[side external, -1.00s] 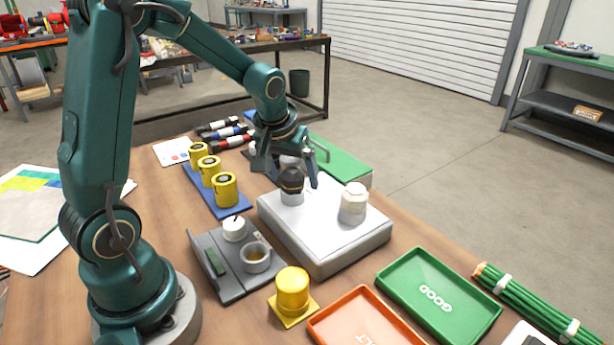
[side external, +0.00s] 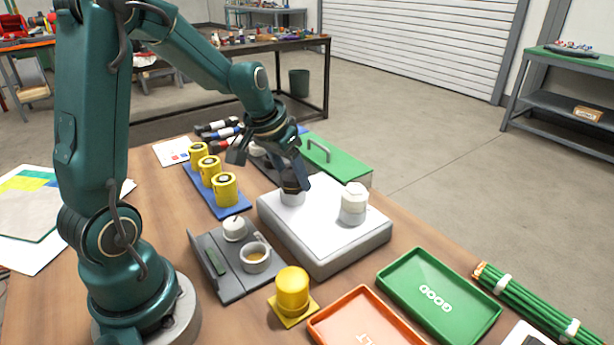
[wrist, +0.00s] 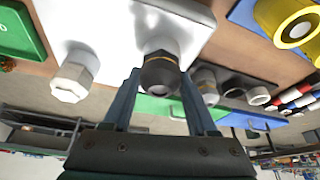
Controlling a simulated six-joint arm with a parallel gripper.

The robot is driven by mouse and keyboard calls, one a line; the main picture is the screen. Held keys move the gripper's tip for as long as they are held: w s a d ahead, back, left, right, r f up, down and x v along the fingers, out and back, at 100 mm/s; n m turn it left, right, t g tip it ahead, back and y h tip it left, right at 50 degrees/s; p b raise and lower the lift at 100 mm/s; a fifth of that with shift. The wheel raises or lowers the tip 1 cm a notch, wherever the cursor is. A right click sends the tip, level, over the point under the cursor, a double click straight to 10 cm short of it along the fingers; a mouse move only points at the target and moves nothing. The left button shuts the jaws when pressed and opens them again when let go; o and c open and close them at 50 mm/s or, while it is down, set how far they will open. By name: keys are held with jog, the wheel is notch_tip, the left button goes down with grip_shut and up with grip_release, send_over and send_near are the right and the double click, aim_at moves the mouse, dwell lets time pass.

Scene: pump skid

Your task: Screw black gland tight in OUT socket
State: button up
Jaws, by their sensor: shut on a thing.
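The black gland (side external: 291,186) sits upright in a light socket (side external: 292,198) on the white block (side external: 330,238). In the wrist view the black gland (wrist: 160,72) shows a thin gold ring and sits in its light socket (wrist: 160,27). My gripper (side external: 295,178) is tilted over the block and shut on the black gland. In the wrist view its two fingers (wrist: 160,82) flank the gland. No OUT marking is readable, and the thread is hidden.
A white gland (side external: 354,200) stands in the block's other socket.

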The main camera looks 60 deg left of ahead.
jog(key=shift+m, duration=0.4)
jog(key=shift+m+h, duration=1)
jog(key=shift+m, duration=1.1)
jog(key=o, duration=1.4)
jog(key=n+y, duration=0.1)
jog(key=n, duration=0.3)
jog(key=shift+y, duration=0.4)
jog(key=shift+n, duration=0.3)
